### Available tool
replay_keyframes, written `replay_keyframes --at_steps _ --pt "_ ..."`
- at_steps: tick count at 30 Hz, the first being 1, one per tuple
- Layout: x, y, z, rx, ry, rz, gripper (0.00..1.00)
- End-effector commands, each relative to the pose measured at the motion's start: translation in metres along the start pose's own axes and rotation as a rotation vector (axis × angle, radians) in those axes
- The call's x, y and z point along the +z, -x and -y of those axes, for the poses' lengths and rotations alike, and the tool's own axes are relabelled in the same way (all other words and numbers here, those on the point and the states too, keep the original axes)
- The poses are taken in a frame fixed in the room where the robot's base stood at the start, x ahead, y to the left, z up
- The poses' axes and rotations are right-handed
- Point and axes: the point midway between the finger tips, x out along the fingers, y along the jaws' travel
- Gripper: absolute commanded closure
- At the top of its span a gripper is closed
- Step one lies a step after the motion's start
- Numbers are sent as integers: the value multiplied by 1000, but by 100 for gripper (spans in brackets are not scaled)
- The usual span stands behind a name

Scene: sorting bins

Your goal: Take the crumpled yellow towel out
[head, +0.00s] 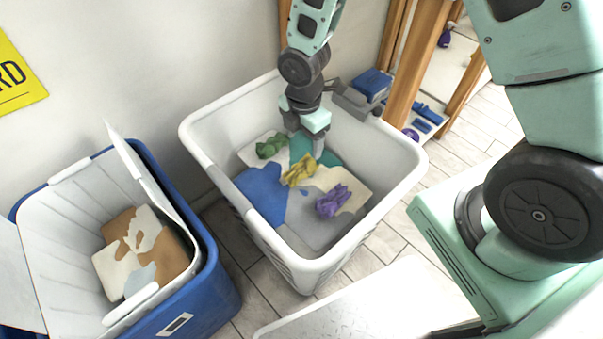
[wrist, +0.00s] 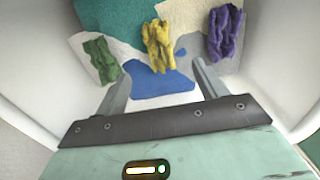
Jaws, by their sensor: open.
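The crumpled yellow towel (head: 299,171) lies in the white basket (head: 232,201), on flat cloths, between a crumpled green towel (head: 271,146) and a crumpled purple towel (head: 333,200). In the wrist view the yellow towel (wrist: 158,46) is ahead of the fingers, a little above the middle of the gap, with the green towel (wrist: 101,58) to the left and the purple towel (wrist: 224,33) to the right. My gripper (wrist: 158,80) is open and empty. It points down into the basket, above the cloths and apart from the yellow towel. In the head view its fingertips are hard to make out.
White basket walls surround my gripper. A blue bin (head: 209,291) with a white liner and brown and white cloths stands at the left. A wooden shelf (head: 411,55) with blue items is behind right. Tiled floor (head: 392,259) shows in front of the basket.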

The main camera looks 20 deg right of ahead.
Motion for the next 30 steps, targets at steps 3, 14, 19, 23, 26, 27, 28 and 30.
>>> replay_keyframes --at_steps 3,14,19,23,26,27,28,30 --pt "0 -29 1 -3 2 1 29" --pt "-1 -60 0 0 -1 0 29" --pt "-3 -79 -1 -1 1 0 29" --pt "-4 -99 -2 -3 0 1 29" --pt "-4 -108 -3 -1 -1 0 29" --pt "-4 -110 -3 0 -1 0 29" --pt "-4 -110 -3 1 -1 0 29" --pt "-4 -109 -3 1 -1 0 29"
